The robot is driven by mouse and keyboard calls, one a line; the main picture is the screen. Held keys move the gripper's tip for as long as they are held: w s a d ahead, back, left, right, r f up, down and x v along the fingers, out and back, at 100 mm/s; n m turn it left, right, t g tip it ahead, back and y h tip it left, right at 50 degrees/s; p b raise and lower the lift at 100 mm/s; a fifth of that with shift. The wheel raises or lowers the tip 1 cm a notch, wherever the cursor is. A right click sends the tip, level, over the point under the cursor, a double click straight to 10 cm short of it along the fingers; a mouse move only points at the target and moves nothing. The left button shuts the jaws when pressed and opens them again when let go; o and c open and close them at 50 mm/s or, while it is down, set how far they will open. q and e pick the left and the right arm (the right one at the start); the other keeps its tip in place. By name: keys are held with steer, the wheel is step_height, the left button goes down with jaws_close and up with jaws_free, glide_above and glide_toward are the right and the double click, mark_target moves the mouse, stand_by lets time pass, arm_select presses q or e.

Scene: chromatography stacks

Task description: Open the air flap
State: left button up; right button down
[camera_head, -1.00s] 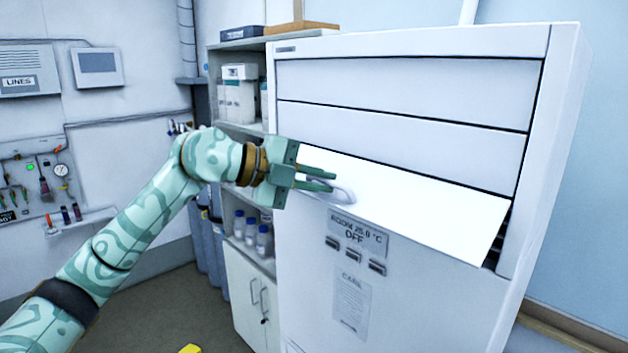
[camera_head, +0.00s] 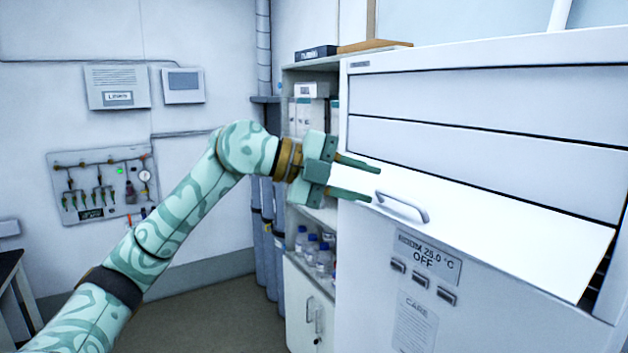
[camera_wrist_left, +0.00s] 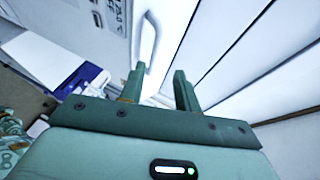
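The air flap (camera_head: 500,218) is a white panel on the front of a tall white cabinet. It is tilted outward, with a dark gap and slats showing at its right end. Its handle (camera_head: 402,207) is a pale bar near the flap's left end. My left gripper (camera_head: 373,182) is open and empty, just left of the handle and apart from it. In the left wrist view the two fingers (camera_wrist_left: 159,85) are spread, with the handle (camera_wrist_left: 147,42) beyond them. My right gripper is in neither view.
A shelf unit (camera_head: 318,68) with boxes and bottles stands left of the cabinet. A gas panel (camera_head: 103,184) hangs on the left wall. The floor between is clear.

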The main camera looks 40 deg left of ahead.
arm_select(q)
steer(key=b+v, duration=0.3)
steer(key=v, duration=0.7)
steer(key=shift+r, duration=0.2)
steer(key=shift+d, duration=0.1)
